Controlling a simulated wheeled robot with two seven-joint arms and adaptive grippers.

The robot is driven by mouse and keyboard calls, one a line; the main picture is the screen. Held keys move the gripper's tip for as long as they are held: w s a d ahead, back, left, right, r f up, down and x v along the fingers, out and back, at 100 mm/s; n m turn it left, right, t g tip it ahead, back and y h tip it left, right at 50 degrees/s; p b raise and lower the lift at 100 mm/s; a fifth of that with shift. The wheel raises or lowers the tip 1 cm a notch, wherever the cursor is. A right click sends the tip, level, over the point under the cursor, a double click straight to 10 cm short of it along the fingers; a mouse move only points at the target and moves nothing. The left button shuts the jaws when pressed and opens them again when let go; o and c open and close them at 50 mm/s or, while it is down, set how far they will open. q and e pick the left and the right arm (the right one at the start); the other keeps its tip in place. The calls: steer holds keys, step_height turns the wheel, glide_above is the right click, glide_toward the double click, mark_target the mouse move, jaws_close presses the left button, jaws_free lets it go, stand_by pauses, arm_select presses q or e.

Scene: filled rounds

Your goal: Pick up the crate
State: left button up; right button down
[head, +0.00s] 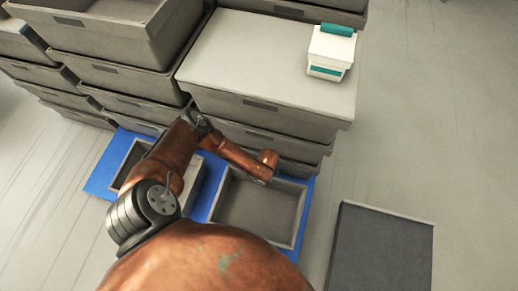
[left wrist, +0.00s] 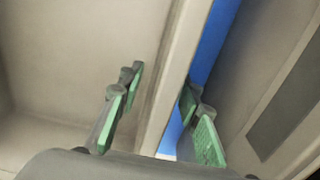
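Two open grey crates sit on a blue mat (head: 100,180). The right crate (head: 255,211) is empty; the left crate (head: 192,184) is partly hidden behind my left arm. My left arm reaches over the far edge of the right crate, and its hand is hidden in the head view. In the left wrist view my left gripper (left wrist: 160,80) is open, its green-padded fingers on either side of a grey crate wall (left wrist: 171,85). A gap shows between wall and right finger; whether either finger touches it is unclear. My right gripper is not in view.
Stacked grey crates stand close behind the mat, one stack covered by a pale lid (head: 265,60) bearing a white and teal box (head: 331,52). A dark grey panel (head: 382,250) lies at the right. The floor at the far right is clear.

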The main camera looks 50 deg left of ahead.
arm_select(q)
jaws_close()
stand_by(0.8)
